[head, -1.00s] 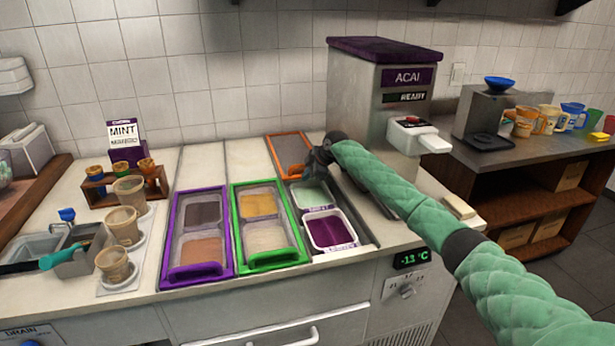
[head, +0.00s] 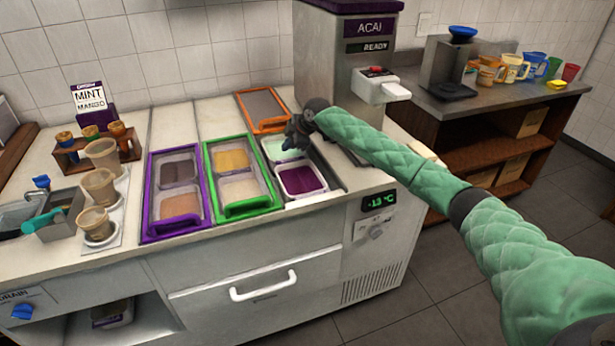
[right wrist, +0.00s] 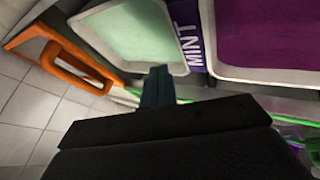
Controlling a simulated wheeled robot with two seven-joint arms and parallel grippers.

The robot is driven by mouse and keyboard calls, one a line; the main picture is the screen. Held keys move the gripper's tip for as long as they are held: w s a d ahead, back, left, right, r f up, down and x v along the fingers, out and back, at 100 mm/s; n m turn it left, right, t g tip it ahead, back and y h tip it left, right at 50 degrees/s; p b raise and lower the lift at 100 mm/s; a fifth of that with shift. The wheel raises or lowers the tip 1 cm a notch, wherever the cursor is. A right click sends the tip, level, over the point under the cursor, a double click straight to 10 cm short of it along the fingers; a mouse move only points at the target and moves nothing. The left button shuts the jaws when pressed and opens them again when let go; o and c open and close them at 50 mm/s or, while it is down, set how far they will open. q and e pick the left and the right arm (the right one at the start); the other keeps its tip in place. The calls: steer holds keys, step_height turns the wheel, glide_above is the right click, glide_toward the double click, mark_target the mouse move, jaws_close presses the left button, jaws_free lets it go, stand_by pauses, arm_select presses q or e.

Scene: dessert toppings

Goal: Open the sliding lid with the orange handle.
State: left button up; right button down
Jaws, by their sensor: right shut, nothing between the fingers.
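The orange-framed sliding lid (head: 262,110) lies pushed back toward the wall, behind the well it belongs to. Its orange handle (right wrist: 82,68) shows in the right wrist view, on the edge facing the tubs. Two tubs are uncovered: a pale green mint tub (head: 287,147) and a deep purple tub (head: 301,180) in front of it. My right gripper (head: 292,132) is above the back of the mint tub, close to the lid's front edge. In the right wrist view its fingers (right wrist: 157,86) are shut and empty, apart from the handle. My left gripper is out of view.
Green-framed (head: 250,207) and purple-framed (head: 150,232) lids cover neighbouring wells to the left. The acai machine (head: 338,55) stands right behind my right forearm. Cups (head: 97,187) and a cone rack (head: 110,150) stand further left.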

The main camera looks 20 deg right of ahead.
steer(key=s, duration=1.6)
steer(key=shift+s+d+f, duration=0.1)
steer(key=shift+s+d, duration=0.2)
steer(key=shift+s, duration=0.1)
steer(key=shift+s+b, duration=0.4)
steer(key=shift+s, duration=0.15)
